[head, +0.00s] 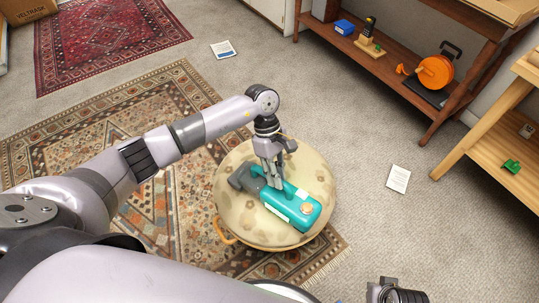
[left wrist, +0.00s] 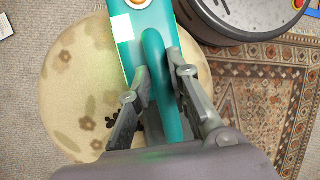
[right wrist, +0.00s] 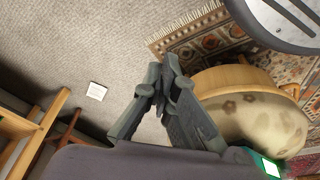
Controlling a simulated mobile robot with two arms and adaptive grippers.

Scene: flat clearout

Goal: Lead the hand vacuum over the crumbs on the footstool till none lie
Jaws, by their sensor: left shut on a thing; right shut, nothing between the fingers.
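The hand vacuum (head: 297,207) is teal with a dark grey nose and an orange round mark. It lies over the top of the round, cream, flower-patterned footstool (head: 315,172). My left gripper (head: 275,184) is shut on its handle from above; the vacuum also shows between the fingers in the left wrist view (left wrist: 152,45). Small dark crumbs (left wrist: 113,123) show on the stool beside the left finger in that view; others may be hidden under the vacuum or gripper. My right gripper (right wrist: 163,75) is shut and empty, off to the side of the footstool (right wrist: 245,115).
The stool stands on a patterned rug (head: 180,215). A red rug (head: 110,40) lies behind. A brown shelf (head: 395,75) with an orange reel (head: 433,72) and a pale wooden shelf (head: 490,120) stand at the right. Paper sheets (head: 398,178) lie on the carpet.

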